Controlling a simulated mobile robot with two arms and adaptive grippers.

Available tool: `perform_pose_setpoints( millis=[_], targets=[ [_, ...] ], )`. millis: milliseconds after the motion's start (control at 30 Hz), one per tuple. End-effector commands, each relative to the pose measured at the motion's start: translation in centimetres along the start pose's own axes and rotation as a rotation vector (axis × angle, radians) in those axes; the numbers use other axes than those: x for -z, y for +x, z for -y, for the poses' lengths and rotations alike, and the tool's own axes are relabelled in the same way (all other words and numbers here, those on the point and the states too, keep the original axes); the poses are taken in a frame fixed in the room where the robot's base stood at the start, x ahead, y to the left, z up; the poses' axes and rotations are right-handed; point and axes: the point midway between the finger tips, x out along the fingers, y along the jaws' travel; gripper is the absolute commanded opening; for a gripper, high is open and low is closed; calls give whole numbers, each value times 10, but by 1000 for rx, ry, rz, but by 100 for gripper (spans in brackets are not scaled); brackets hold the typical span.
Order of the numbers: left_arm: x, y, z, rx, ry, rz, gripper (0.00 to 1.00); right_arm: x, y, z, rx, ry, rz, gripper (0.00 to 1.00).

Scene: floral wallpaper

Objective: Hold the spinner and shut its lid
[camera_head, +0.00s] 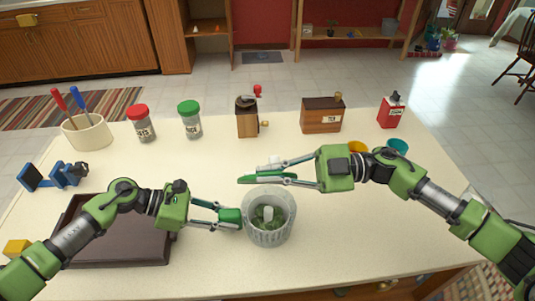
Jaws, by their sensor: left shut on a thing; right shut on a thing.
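The spinner (268,231) is a clear, ribbed bowl standing upright near the front middle of the counter. Green leaves and a pale piece show inside through its open top. My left gripper (232,217) is shut at the bowl's left rim. My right gripper (262,174) is behind and above the bowl, shut on what looks like the lid (270,180), a flat green piece seen almost edge-on. A small white part (276,160) shows just behind it. The fingers partly cover the lid, so its exact edge and any hinge cannot be made out.
A dark brown tray (120,250) lies left under my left arm. Behind stand a utensil crock (87,133), two shakers (190,121), a grinder (247,118), a wooden box (322,115) and a red tin (392,111). Yellow and teal cups (398,147) are behind my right arm.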

Motion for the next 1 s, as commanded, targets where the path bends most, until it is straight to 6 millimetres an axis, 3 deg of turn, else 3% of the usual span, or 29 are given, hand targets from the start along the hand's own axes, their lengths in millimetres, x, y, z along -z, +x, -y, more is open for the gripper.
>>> perform_pose_setpoints(
  millis=[367,700,1000],
  targets=[
    [0,0,0,1,0,-1,3,-10,-1,58,1,-349,4,0],
    [0,0,0,1,0,-1,3,-33,0,100,-1,-663,4,0],
    [0,0,0,2,1,-1,3,-56,-1,124,2,-731,7,0]
  ],
)
